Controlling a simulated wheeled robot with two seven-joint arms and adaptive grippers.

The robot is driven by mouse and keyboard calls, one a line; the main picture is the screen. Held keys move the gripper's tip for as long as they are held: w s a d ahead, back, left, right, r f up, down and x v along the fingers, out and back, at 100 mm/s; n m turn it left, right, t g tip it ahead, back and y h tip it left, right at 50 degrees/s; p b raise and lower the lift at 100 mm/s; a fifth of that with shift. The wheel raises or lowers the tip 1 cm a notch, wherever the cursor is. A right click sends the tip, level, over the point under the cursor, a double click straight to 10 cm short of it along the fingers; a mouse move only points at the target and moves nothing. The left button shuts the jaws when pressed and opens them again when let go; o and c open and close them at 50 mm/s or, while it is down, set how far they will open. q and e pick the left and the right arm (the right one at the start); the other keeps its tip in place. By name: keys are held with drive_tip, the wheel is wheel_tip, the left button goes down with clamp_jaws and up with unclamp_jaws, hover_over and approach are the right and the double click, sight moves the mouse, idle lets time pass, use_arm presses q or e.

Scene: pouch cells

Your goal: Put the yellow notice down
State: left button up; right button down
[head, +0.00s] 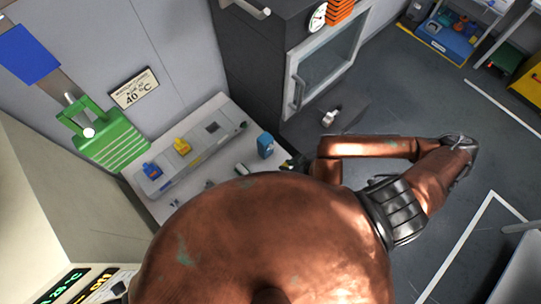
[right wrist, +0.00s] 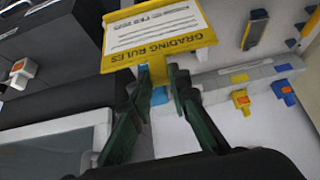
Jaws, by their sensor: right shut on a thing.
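The yellow notice (right wrist: 160,35) has a white panel of text and the words GRADING RULES, upside down in the right wrist view. My right gripper (right wrist: 163,88) has its dark green fingers shut on the notice's narrow yellow tab. A light blue patch shows between the fingers; I cannot tell what it belongs to. In the head view, my right gripper (head: 297,164) is a small dark shape at the right edge of the white bench (head: 232,103), mostly hidden by my copper-coloured body. I cannot make out the notice there. My left gripper is not in view.
On the bench stands a grey rack with a blue piece (head: 152,170) and a yellow piece (head: 182,146). A blue container (head: 265,145) stands near my right gripper. A dark cabinet with a glazed door (head: 325,70) is behind. A green holder (head: 108,140) hangs at left.

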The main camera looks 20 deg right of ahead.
use_arm(q)
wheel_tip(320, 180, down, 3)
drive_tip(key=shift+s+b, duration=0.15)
drive_tip(key=shift+b, duration=0.75)
use_arm(e)
drive_tip(key=w+a+f, duration=0.3)
drive_tip(key=w, duration=0.5)
drive_tip(key=shift+w+a+f, duration=0.15)
drive_tip(key=shift+f, duration=0.1)
drive_tip(key=shift+f, duration=0.15)
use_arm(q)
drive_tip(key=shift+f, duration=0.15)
use_arm(e)
drive_tip(key=c, duration=1.8)
unclamp_jaws()
